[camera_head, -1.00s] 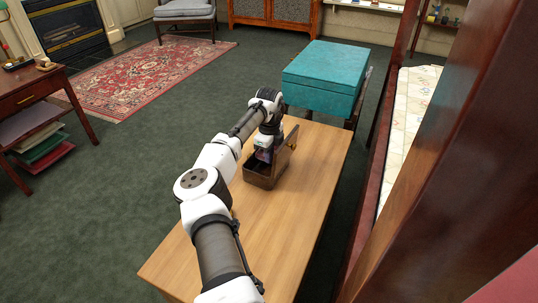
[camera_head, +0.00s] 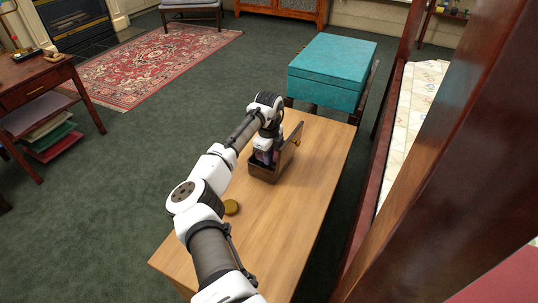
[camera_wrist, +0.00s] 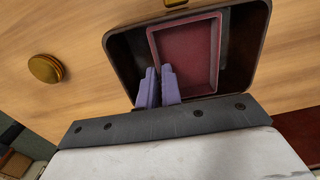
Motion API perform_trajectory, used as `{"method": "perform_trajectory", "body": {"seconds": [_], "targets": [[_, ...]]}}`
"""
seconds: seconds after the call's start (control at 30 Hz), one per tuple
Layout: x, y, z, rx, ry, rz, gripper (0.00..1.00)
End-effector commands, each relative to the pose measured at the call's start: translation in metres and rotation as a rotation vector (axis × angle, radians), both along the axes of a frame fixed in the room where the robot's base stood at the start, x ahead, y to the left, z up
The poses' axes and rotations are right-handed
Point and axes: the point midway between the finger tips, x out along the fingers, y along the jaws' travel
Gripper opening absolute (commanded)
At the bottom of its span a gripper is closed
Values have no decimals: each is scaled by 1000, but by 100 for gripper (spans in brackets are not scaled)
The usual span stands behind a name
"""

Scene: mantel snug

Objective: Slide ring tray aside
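A dark brown box (camera_head: 263,174) stands on the wooden table with its lid (camera_head: 289,147) raised on the right side. The wrist view looks into the open box (camera_wrist: 118,42). Inside it lies the ring tray (camera_wrist: 187,56), a shallow reddish tray that looks empty. Dark box interior shows on both sides of the tray. My gripper (camera_wrist: 158,70) reaches into the box, its two purple fingers close together at the tray's left wall, one on each side of it. In the head view my gripper (camera_head: 265,156) is partly hidden by the box and my arm.
A round brass-coloured piece (camera_head: 231,207) lies on the wooden table (camera_head: 285,215), apart from the box; it also shows in the wrist view (camera_wrist: 45,68). A teal chest (camera_head: 331,70) stands beyond the table. A dark wooden post (camera_head: 440,150) rises at right.

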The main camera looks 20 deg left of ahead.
Motion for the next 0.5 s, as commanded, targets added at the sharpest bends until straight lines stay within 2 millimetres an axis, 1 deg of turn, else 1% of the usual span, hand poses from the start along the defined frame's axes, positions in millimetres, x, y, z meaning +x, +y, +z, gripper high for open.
{"method": "perform_trajectory", "body": {"seconds": [0.03, 0.1, 0.13, 0.37, 0.5], "targets": [[0, 0, 0, 0, 0, 0, 13], [0, 0, 0, 0, 0, 0, 22], [0, 0, 0, 0, 0, 0, 25], [0, 0, 0, 0, 0, 0, 25], [1, 0, 7, -1, -2, 0, 25]]}}
